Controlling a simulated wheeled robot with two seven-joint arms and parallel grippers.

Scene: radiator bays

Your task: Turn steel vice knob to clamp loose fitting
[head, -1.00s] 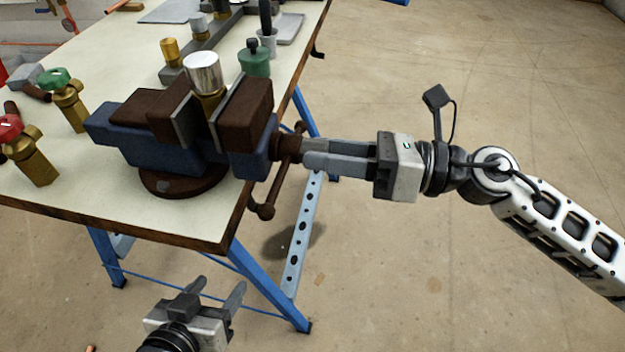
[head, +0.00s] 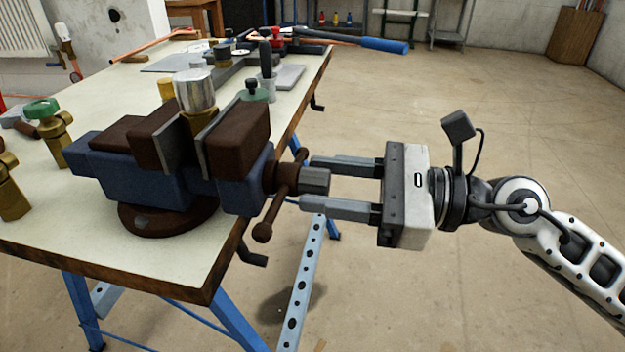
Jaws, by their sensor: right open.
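The vice (head: 135,187), blue with brown jaws, stands on a round brown base on the workbench. A brass fitting with a silver cap (head: 196,92) stands upright between the jaws; I cannot tell whether they grip it. The steel knob (head: 315,181) sits at the outer end of the vice screw, beyond a brown crossbar handle (head: 278,196). My right gripper (head: 307,182) is open, coming from the right, with its fingertips on either side of the knob, one above and one below in the picture. Contact is not clear. My left gripper is out of view.
The workbench (head: 75,235) has a worn brown edge and blue legs. Valves with green (head: 42,110) and brass parts stand left of the vice. A small green-lidded pot (head: 253,90), a grey tray and tools lie behind. The floor at right is clear.

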